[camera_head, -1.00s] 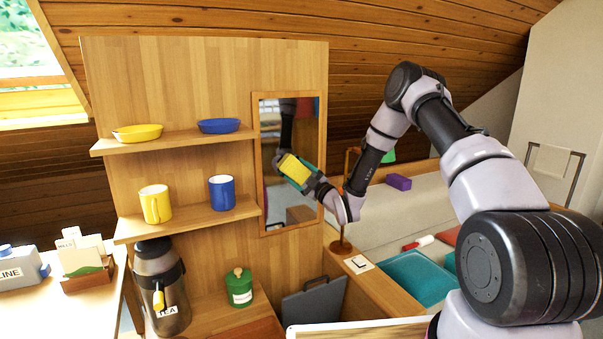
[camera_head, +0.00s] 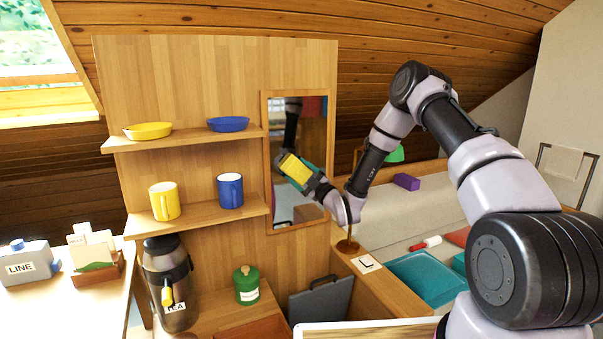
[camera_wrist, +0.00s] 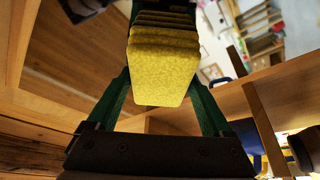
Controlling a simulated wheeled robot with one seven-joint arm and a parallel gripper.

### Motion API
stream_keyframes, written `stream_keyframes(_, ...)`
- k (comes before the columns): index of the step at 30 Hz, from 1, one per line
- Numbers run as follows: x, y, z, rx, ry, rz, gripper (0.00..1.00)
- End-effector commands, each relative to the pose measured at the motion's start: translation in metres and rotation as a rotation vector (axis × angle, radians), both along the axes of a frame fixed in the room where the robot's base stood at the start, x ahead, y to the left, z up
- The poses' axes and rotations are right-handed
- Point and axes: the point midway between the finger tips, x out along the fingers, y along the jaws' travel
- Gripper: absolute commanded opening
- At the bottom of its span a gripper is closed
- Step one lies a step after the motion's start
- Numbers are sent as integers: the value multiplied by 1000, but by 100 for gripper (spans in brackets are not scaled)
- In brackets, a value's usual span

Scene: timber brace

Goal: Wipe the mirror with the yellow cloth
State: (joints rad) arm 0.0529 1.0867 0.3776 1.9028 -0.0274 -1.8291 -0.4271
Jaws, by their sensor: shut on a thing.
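The mirror (camera_head: 301,112) hangs upright in a wooden frame on the right part of the wood panel. My gripper (camera_head: 297,171) is in front of the mirror's lower half, shut on the yellow cloth (camera_head: 294,168). In the wrist view the folded yellow cloth (camera_wrist: 162,70) sits between the two green fingers and fills the upper middle. The cloth and gripper hide part of the mirror. I cannot tell whether the cloth touches the glass.
Left of the mirror, shelves hold a yellow bowl (camera_head: 148,131), a blue bowl (camera_head: 228,124), a yellow mug (camera_head: 164,201) and a blue mug (camera_head: 230,190). Below are a dark jug (camera_head: 168,280) and a green canister (camera_head: 246,285). A lamp stem (camera_head: 348,243) stands close to my wrist.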

Motion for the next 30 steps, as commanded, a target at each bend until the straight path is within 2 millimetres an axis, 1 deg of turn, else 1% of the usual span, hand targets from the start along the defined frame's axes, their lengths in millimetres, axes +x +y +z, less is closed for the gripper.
stream_keyframes(14,-3,-1,1,0,-1,-1,40)
stream_keyframes(27,-11,20,0,1,0,-1,40)
stream_keyframes(30,-11,22,0,0,-1,-1,40)
